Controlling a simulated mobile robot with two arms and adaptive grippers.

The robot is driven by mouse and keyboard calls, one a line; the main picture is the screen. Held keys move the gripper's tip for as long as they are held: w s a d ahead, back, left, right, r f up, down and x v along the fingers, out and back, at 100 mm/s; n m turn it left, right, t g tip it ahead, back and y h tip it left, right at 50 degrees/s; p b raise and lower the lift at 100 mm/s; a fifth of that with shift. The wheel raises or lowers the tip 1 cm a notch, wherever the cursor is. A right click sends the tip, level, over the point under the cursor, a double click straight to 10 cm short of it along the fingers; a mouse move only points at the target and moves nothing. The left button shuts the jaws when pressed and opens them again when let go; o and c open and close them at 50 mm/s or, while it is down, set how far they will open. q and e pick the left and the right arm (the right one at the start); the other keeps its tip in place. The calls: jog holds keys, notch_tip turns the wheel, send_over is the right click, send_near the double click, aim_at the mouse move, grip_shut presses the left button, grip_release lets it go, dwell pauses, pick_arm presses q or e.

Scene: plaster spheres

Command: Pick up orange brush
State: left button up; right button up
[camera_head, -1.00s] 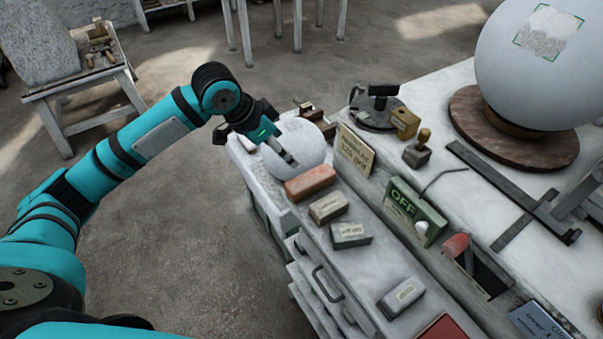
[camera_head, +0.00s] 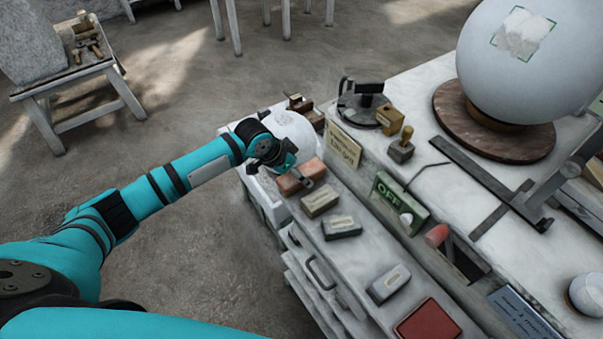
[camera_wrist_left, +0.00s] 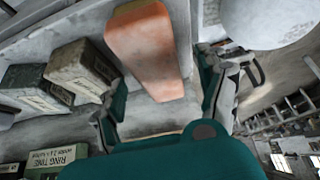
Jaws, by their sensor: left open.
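The orange brush (camera_head: 296,178) looks like an orange block with worn edges and lies on the lower pale ledge of the bench. My left gripper (camera_head: 292,176) is over it and hides part of it. In the left wrist view the orange brush (camera_wrist_left: 147,45) shows between and beyond the two open fingers of the left gripper (camera_wrist_left: 162,85). The jaws are empty; I cannot tell how high they are above the brush. My right gripper is not in view.
A white sphere (camera_head: 290,130) sits close behind the gripper. A beige block (camera_head: 320,201) and a grey-green block (camera_head: 342,227) lie on the near side of the brush. A small sign (camera_head: 343,146) and an OFF box (camera_head: 398,196) stand along the raised bench edge.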

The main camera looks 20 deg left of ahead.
aim_at(302, 172)
pick_arm(q)
jog(key=x, duration=0.2)
jog(key=shift+d+f, duration=0.2)
jog(key=shift+f, duration=0.25)
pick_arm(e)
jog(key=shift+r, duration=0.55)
pick_arm(q)
jog(key=shift+f, duration=0.25)
jog(key=c, duration=1.4)
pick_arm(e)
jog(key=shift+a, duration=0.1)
pick_arm(q)
jog(key=shift+o, duration=0.2)
notch_tip(302, 172, up, 10)
jog(key=shift+w+f+b, duration=0.1)
jog(key=shift+f+b, duration=0.15)
jog(key=shift+b, duration=0.95)
jog(key=shift+r, duration=0.55)
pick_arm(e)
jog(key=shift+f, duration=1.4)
